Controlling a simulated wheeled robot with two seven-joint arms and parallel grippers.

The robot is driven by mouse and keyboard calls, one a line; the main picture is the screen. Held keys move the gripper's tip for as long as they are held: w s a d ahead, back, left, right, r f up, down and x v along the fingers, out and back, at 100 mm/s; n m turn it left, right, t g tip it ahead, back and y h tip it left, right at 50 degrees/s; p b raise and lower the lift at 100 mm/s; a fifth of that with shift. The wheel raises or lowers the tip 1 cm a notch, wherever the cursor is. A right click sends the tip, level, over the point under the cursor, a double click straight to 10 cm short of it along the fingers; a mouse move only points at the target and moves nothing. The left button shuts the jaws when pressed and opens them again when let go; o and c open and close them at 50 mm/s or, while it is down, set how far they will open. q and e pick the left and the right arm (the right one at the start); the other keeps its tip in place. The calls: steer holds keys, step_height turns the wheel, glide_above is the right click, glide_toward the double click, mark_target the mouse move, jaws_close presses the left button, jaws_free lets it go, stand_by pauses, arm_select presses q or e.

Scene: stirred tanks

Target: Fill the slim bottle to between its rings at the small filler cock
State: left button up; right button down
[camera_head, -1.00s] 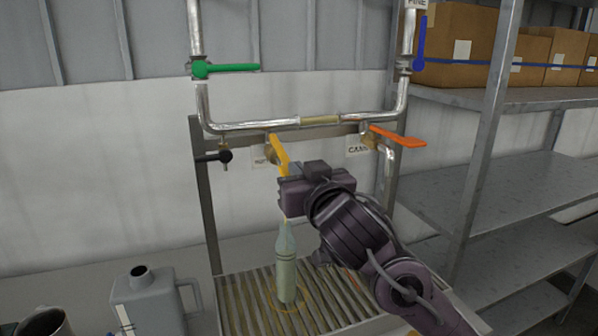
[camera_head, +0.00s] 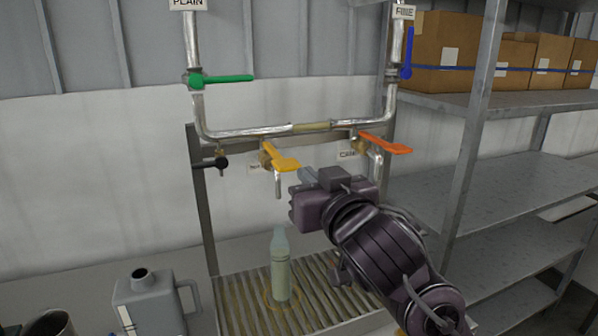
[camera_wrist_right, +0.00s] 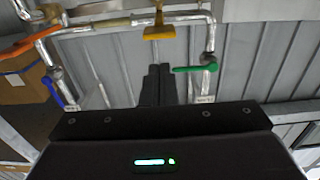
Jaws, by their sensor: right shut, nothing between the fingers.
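The slim bottle (camera_head: 280,265) stands upright on the slatted drip tray (camera_head: 330,290), under the spout of the small filler cock (camera_head: 278,188). The cock's yellow handle (camera_head: 284,163) points sideways to the right. No stream shows between spout and bottle. The bottle is pale green-grey; its rings and liquid level are too small to make out. My right gripper (camera_head: 307,174) is shut and empty, just right of the yellow handle and apart from it. Its closed fingers (camera_wrist_right: 158,85) also show in the wrist view. My left gripper is out of view.
A green handle (camera_head: 220,79), a blue handle (camera_head: 407,55) and an orange handle (camera_head: 388,147) sit on the pipework. A black cock (camera_head: 212,162) is at left. A grey jug (camera_head: 148,303) stands left of the tray; metal shelves with boxes (camera_head: 452,45) stand right.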

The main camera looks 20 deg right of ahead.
steer(key=shift+s+r, duration=0.1)
steer(key=shift+s, duration=1.15)
stand_by(0.5)
